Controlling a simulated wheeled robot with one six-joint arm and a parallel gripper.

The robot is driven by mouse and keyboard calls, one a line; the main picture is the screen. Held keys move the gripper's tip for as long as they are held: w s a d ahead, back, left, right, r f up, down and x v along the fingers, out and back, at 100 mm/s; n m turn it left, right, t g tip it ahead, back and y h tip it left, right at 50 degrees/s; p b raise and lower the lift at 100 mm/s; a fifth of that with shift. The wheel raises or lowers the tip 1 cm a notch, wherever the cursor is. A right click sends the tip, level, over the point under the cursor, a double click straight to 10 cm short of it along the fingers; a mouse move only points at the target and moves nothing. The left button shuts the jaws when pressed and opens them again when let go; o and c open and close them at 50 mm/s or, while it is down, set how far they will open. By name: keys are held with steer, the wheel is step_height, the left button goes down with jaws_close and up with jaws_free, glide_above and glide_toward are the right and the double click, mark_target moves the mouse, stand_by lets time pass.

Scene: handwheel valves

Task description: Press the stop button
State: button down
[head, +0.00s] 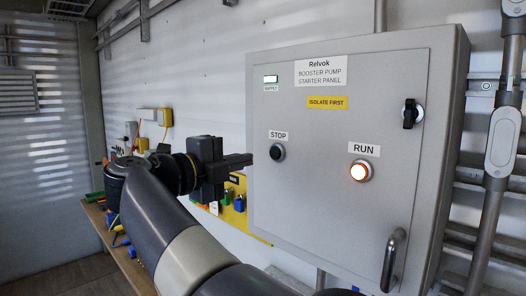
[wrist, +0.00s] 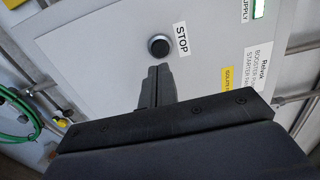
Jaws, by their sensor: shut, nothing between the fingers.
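The stop button (head: 277,152) is a round black push button in a metal ring, under a white STOP label (head: 278,135) on the grey starter panel (head: 320,200). In the wrist view the stop button (wrist: 158,46) shows just beyond the fingertips, with its label (wrist: 181,39) to the right. My gripper (head: 250,159) is shut and empty, its fingers pointing at the panel, to the left of the button in the head view. In the wrist view the closed fingertips (wrist: 158,70) lie just below the button. A small gap seems to remain; contact is not visible.
The lit orange RUN button (head: 360,171) is right of the stop button. A black rotary switch (head: 410,113) and a door handle (head: 393,260) stick out at the right. A green lamp (head: 271,79) is above. A bench (head: 128,262) with tools stands at left.

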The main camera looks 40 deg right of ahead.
mark_target(273, 153)
steer(key=d, duration=0.2)
steer(key=d+p, duration=0.1)
steer(key=d, duration=0.3)
steer(key=shift+w+d+p, duration=0.2)
steer(key=shift+w+p, duration=0.1)
steer(key=shift+p, duration=0.05)
steer(key=shift+d, duration=0.1)
